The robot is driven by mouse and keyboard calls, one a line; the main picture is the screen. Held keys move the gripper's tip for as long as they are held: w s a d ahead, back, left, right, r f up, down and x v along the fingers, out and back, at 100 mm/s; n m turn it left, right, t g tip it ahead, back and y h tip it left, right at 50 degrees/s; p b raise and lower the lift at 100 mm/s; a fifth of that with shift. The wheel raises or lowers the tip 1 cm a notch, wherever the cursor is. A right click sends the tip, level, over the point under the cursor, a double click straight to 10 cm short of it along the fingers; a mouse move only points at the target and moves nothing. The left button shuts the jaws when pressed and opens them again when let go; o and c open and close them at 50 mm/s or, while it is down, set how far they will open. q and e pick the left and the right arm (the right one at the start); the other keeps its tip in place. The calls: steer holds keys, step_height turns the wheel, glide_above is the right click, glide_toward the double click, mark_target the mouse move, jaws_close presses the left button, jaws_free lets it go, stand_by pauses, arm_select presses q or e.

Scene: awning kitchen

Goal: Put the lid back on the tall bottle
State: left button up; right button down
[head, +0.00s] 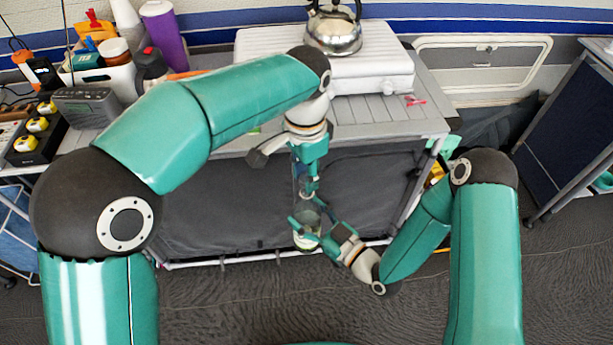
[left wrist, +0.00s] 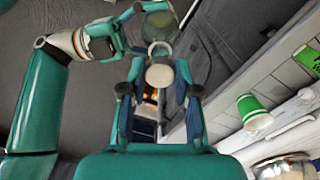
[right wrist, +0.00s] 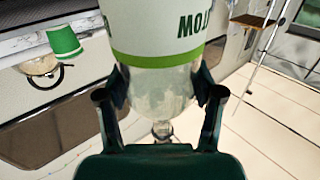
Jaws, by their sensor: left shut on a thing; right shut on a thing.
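The tall bottle (head: 306,232) has a clear upper part and a white lower part. My right gripper (head: 309,219) is shut around it in front of the counter. In the right wrist view, the bottle's clear shoulder (right wrist: 155,88) sits between the fingers, beside a white label with a green band. My left gripper (head: 308,183) is just above the bottle, pointing down. In the left wrist view it is shut on a pale round lid (left wrist: 160,76). The bottle (left wrist: 159,24) lies just beyond it there. Whether lid and bottle neck touch, I cannot tell.
The grey counter (head: 400,118) lies behind my grippers, with a white case (head: 375,77) and a kettle (head: 333,30) on it. Its left end is crowded with a purple bottle (head: 163,35) and a radio (head: 87,107). A green cup (left wrist: 249,106) shows in the left wrist view.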

arm_select(q)
steer(key=shift+f, duration=0.1)
steer(key=shift+f, duration=0.85)
steer(key=shift+f, duration=0.55)
steer(key=m, duration=2.9)
steer(key=shift+w+d, duration=0.1)
steer(key=shift+w, duration=0.2)
